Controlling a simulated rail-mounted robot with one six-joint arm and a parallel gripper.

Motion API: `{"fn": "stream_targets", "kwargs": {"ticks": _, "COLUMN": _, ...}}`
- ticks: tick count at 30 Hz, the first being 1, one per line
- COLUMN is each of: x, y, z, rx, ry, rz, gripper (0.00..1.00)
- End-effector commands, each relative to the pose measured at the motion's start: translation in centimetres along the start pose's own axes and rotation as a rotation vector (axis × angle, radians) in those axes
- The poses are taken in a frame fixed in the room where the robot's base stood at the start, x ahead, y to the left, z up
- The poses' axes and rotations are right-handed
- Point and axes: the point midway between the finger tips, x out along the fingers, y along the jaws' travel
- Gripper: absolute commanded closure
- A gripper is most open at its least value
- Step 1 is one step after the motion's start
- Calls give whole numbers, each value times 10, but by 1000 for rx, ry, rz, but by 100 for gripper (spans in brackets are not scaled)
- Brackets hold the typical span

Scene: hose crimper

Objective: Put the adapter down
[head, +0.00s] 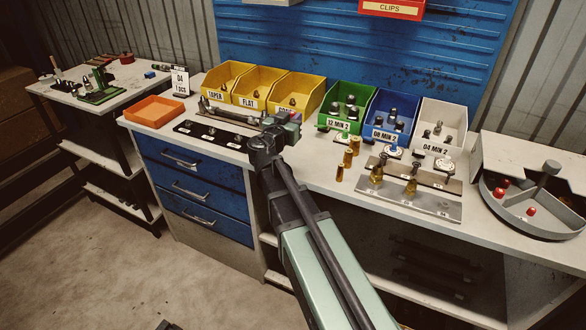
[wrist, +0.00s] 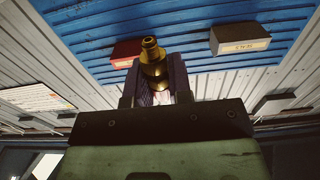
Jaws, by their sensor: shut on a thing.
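A brass adapter (wrist: 152,58) with a ridged narrow end shows in the wrist view. My gripper (wrist: 153,88) is shut on it, with one dark finger on each side. In the head view my gripper (head: 283,128) is over the bench (head: 315,178), in front of the yellow bins. The held adapter cannot be made out in the head view. I cannot tell the gap between it and the bench top.
Yellow bins (head: 221,78), a green bin (head: 338,124), a blue bin (head: 387,129) and a white bin (head: 437,143) line the back. A black strip (head: 205,140), brass cylinders (head: 348,158) and a metal plate (head: 430,202) with brass-based fittings flank the arm. An orange tray (head: 154,111) stands left.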

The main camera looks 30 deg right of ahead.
Motion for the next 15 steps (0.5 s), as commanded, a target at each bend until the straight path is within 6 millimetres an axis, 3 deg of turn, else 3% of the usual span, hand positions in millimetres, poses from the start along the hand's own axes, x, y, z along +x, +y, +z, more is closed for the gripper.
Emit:
{"fn": "stream_targets", "kwargs": {"ticks": 1, "x": 0, "y": 0, "z": 37, "rx": 0, "ry": 0, "rz": 0, "gripper": 100}}
{"fn": "stream_targets", "kwargs": {"ticks": 6, "x": 0, "y": 0, "z": 83, "rx": 0, "ry": 0, "rz": 0, "gripper": 100}}
{"fn": "stream_targets", "kwargs": {"ticks": 12, "x": 0, "y": 0, "z": 84, "rx": 0, "ry": 0, "rz": 0, "gripper": 100}}
{"fn": "stream_targets", "kwargs": {"ticks": 15, "x": 0, "y": 0, "z": 101, "rx": 0, "ry": 0, "rz": 0, "gripper": 100}}
